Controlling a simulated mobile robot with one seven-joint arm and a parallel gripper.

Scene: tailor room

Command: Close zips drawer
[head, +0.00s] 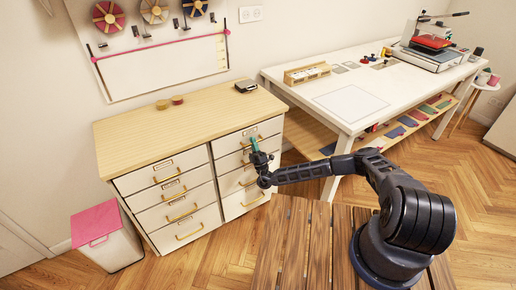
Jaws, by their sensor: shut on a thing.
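A wooden-topped cabinet (190,112) with white drawers in two columns stands left of centre. The drawers have yellow handles and small labels too small to read, so I cannot tell which is the zips drawer. My gripper (255,147) is at the upper front of the right column, shut at the handle of the top right drawer (229,143). A narrow teal piece shows at its fingertips. The gripper hides most of that handle. All the drawer fronts look roughly flush; a small gap cannot be judged from here.
A white worktable (350,104) with a low shelf stands to the right. A pink-lidded bin (97,222) stands at the cabinet's left. Two small round items (170,102) and a dark object (246,86) lie on the cabinet top.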

